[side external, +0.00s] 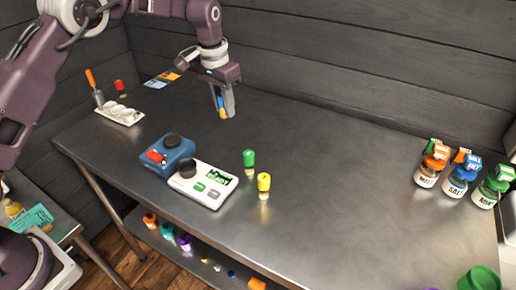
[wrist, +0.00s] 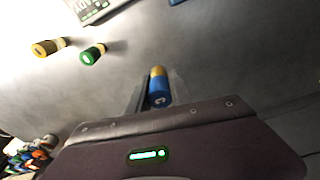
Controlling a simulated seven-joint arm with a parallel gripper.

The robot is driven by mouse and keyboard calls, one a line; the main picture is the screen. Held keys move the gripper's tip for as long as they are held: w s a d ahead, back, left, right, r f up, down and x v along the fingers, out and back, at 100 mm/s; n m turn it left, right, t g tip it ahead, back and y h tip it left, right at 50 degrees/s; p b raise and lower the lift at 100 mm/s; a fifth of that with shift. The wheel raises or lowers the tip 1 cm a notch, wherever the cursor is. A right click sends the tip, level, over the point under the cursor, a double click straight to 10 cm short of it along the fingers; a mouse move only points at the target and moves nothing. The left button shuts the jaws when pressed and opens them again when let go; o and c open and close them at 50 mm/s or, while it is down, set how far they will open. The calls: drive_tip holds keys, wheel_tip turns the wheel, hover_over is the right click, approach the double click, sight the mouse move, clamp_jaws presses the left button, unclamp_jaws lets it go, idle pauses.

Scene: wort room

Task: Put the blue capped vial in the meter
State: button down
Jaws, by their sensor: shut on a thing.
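My gripper (side external: 226,115) is shut on the blue capped vial (side external: 222,111) and holds it above the back part of the metal bench. In the wrist view the vial (wrist: 158,85) sits between the fingers (wrist: 156,92), its blue cap toward the palm and its yellow body pointing away. The meter (side external: 211,198) is a white unit with a green display and a dark round part, joined to or touching a blue block (side external: 154,169). It stands in front and to the left of my gripper. Part of the meter (wrist: 92,6) shows at the wrist view's top edge.
A green capped vial (side external: 249,158) and a yellow capped vial (side external: 264,181) stand right of the meter. A white tray (side external: 128,118) is at the back left. Several labelled jars (side external: 457,178) stand at the far right. The bench between is clear.

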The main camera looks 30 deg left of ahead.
sight(231, 144)
drive_tip(key=f, duration=1)
drive_tip(key=shift+w+d, duration=0.15)
drive_tip(key=shift+w, duration=0.05)
drive_tip(key=c, duration=1.2)
unclamp_jaws()
